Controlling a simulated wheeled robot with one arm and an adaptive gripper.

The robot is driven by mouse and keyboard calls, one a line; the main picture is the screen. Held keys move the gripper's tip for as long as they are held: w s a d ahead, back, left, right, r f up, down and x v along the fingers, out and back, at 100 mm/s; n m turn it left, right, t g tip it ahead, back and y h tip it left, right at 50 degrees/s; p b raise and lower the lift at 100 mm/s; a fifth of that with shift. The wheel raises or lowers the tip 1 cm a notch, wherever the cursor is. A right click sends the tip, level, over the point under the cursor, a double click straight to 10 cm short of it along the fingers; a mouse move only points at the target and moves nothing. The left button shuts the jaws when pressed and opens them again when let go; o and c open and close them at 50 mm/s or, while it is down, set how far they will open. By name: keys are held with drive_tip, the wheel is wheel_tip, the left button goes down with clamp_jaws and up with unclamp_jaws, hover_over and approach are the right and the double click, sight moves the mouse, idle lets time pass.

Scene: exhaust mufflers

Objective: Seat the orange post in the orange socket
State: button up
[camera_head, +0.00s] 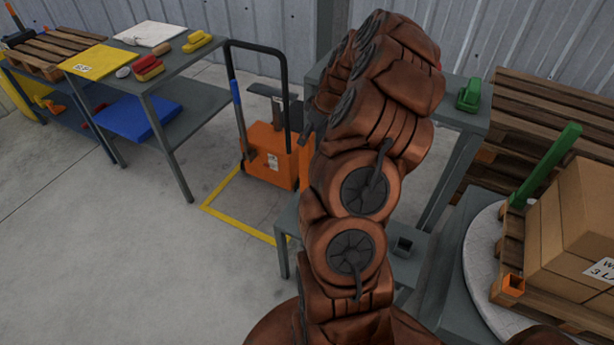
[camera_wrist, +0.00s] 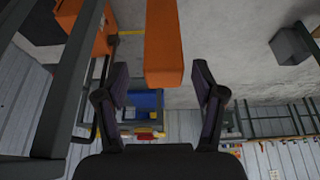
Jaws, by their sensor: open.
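The orange post (camera_wrist: 163,45) is a square bar in the wrist view, reaching from the top edge down between the fingers. My gripper (camera_wrist: 162,78) is open, with a clear gap on each side of the post's near end. No contact shows. The post's far end is out of view. In the head view my arm hides the post, and the gripper cannot be made out. The orange socket (camera_head: 512,286) is a small square open-topped box at the near corner of the pallet on the right, and looks empty.
The pallet carries cardboard boxes (camera_head: 575,225) and a tilted green post (camera_head: 553,168), on a pale round turntable (camera_head: 478,262). An orange pallet truck (camera_head: 268,155) stands left of the arm. Open floor lies further left.

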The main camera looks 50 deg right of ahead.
drive_tip(key=p+x, duration=0.1)
drive_tip(key=x, duration=0.3)
drive_tip(key=shift+a+p, duration=0.15)
drive_tip(key=shift+p, duration=0.15)
drive_tip(key=shift+c, duration=0.3)
clamp_jaws()
